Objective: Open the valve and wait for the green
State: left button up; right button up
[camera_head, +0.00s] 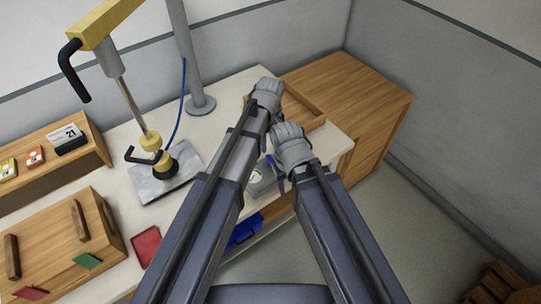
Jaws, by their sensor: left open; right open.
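A grey box (263,187) with a small round dial (256,177) stands at the table's front edge, partly hidden by my arms. A small blue part (270,161) shows beside it, near my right gripper; I cannot tell whether it is the valve handle. My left gripper (267,88) is open, above the table by the wooden tray. My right gripper (288,132) is open, just above and right of the grey box. Neither visibly holds anything. A black and yellow fitting (163,163) with a black handle stands on a grey plate. No lit green lamp is clear.
A wooden tray (300,117) lies at the table's right end, by a wooden cabinet (345,88). A grey post (185,50) and yellow arm (100,22) rise at the back. A wooden box (60,245) and red tray (146,246) are left.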

aim_at(271, 158)
pick_arm(q)
jog(key=shift+f+b, duration=3.95)
grip_shut()
